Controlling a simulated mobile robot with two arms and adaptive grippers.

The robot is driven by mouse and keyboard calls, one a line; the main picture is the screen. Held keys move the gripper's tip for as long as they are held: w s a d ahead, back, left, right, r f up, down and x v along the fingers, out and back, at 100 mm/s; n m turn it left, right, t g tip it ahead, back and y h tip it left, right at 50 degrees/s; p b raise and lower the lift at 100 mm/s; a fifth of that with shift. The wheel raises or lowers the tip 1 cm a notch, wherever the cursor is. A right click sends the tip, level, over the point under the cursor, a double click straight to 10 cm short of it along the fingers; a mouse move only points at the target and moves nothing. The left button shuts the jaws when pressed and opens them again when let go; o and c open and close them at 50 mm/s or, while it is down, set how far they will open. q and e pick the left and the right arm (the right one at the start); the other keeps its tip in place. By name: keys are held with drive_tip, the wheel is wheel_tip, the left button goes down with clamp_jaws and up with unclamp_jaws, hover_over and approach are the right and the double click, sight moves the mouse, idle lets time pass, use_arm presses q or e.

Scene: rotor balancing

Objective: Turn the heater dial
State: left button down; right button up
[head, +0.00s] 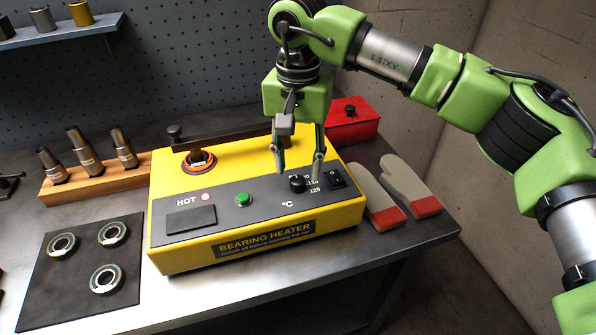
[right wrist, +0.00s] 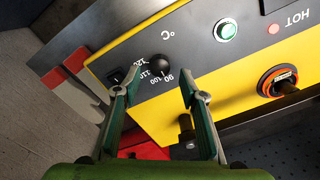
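The heater dial (head: 297,183) is a small black knob on the dark front panel of the yellow bearing heater (head: 255,225). Numbers are printed around it; 110 and 120 show in the head view. In the right wrist view the dial (right wrist: 160,65) lies beyond the fingertips, roughly between them. My right gripper (head: 299,172) is open and empty, pointing down just above the panel, with its fingers to either side of the dial and apart from it. Its fingers also show in the right wrist view (right wrist: 160,97). My left gripper is not in view.
Beside the dial is a black switch (head: 335,179); a green button (head: 243,199) and HOT lamp (head: 206,197) sit left. Mitts (head: 408,186) and a red box (head: 352,122) lie right. Bearings on a black mat (head: 65,291) and a wooden rack (head: 68,189) are left.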

sight(298, 179)
wheel_tip(298, 179, up, 9)
drive_tip(key=shift+f, duration=0.1)
idle(0.4)
